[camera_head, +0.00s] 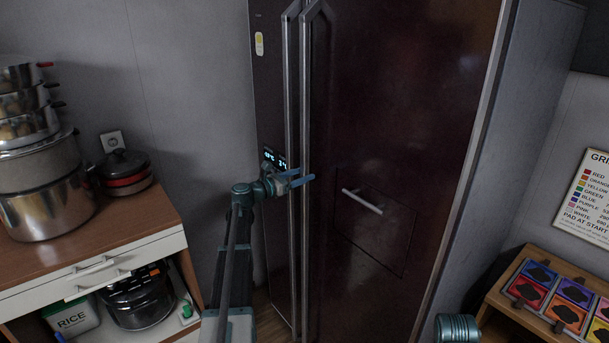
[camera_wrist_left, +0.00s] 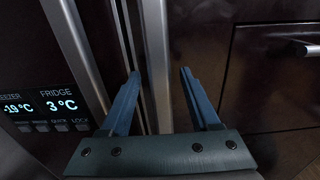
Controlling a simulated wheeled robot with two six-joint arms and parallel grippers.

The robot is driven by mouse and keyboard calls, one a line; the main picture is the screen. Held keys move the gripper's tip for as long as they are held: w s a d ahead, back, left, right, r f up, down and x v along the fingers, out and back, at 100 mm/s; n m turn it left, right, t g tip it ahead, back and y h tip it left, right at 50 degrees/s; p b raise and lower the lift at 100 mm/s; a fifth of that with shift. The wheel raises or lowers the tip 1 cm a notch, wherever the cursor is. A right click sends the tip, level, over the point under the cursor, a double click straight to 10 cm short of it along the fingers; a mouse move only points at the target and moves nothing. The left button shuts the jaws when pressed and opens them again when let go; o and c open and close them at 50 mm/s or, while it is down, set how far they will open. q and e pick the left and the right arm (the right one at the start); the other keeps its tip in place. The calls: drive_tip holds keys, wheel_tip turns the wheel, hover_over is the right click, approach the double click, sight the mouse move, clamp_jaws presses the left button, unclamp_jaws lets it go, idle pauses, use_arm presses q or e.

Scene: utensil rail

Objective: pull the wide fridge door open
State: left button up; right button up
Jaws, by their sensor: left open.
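The wide fridge door (camera_head: 400,100) is dark, glossy and appears shut, with a small hatch and a short bar on it. Its long vertical metal handle (camera_head: 304,110) runs along its left edge, beside the narrow door's handle (camera_head: 288,100). My left gripper (camera_head: 304,178) is open at the wide door's handle, at about display height. In the left wrist view the same handle (camera_wrist_left: 155,50) shows between the two blue fingers (camera_wrist_left: 159,73), with a gap to the right finger. Contact cannot be told. My right gripper is out of view.
A wooden counter (camera_head: 140,213) with stacked pots (camera_head: 45,200) stands at left. A small table with coloured pads (camera_head: 565,315) stands at right, below a sign (camera_head: 590,200). The display (camera_wrist_left: 45,105) is on the narrow door (camera_head: 270,90).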

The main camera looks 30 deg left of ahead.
use_arm(q)
drive_tip(key=shift+w+d, duration=0.25)
drive_tip(key=shift+w, duration=0.35)
drive_tip(key=shift+c, duration=0.3)
clamp_jaws()
idle(0.9)
